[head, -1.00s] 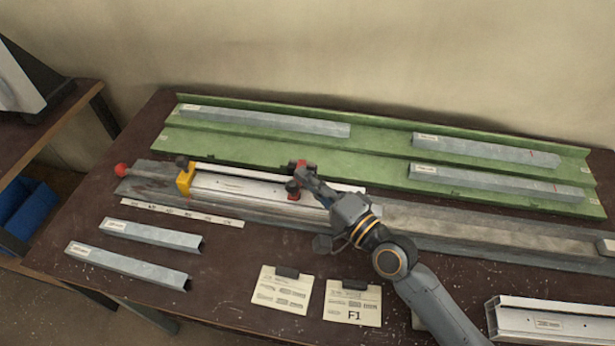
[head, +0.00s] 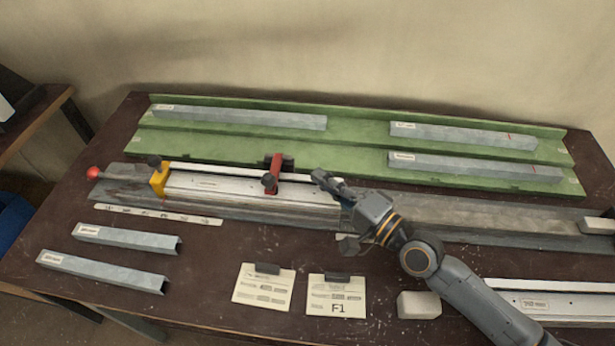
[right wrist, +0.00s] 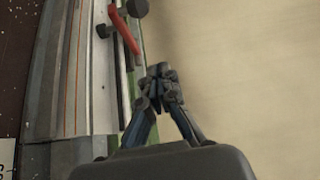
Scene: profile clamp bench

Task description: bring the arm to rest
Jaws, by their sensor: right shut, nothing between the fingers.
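My right gripper (head: 325,181) is shut and empty in the head view, just right of the red clamp (head: 279,171) and apart from it. In the right wrist view the gripper (right wrist: 163,78) shows with its fingertips together, and the red clamp (right wrist: 124,30) stands up and to the left of it. The clamp sits on a bar over a white profile (head: 225,187) lying on the grey bench rail (head: 465,217). A yellow stop (head: 159,180) stands at the profile's left end. My left gripper is not in view.
A green rack (head: 350,149) behind the rail holds several grey profiles. Two short grey profiles (head: 127,238) lie front left. Two cards (head: 263,287) and a pale block (head: 418,305) lie in front. Another white profile (head: 540,301) lies at the right, partly behind my arm.

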